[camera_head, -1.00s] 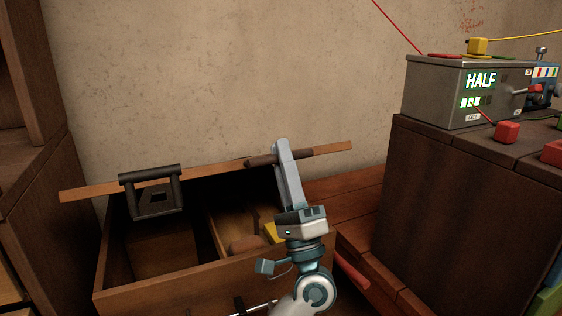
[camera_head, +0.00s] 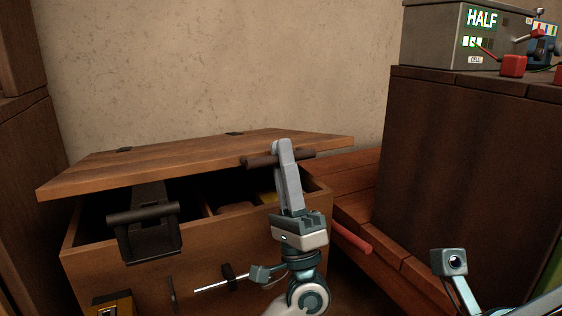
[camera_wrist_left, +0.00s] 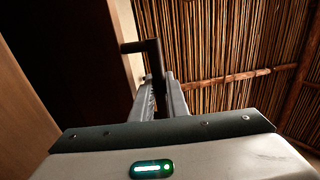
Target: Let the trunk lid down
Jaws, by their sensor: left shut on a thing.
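The trunk (camera_head: 220,262) is a brown wooden box with its lid (camera_head: 190,163) partly raised, sloping over the dark inside and leaving a gap at the front. A dark bar handle (camera_head: 256,163) sits at the right of the lid's front edge. My left gripper (camera_head: 281,153) is shut on this bar handle. In the left wrist view the handle (camera_wrist_left: 152,58) runs between my two fingers. My right gripper is not in view.
A yellow-black box (camera_head: 113,304) is at the lower left. A red bench (camera_head: 350,190) and a dark cabinet (camera_head: 455,170) with a grey meter box (camera_head: 445,38) stand to the right. The wall is behind.

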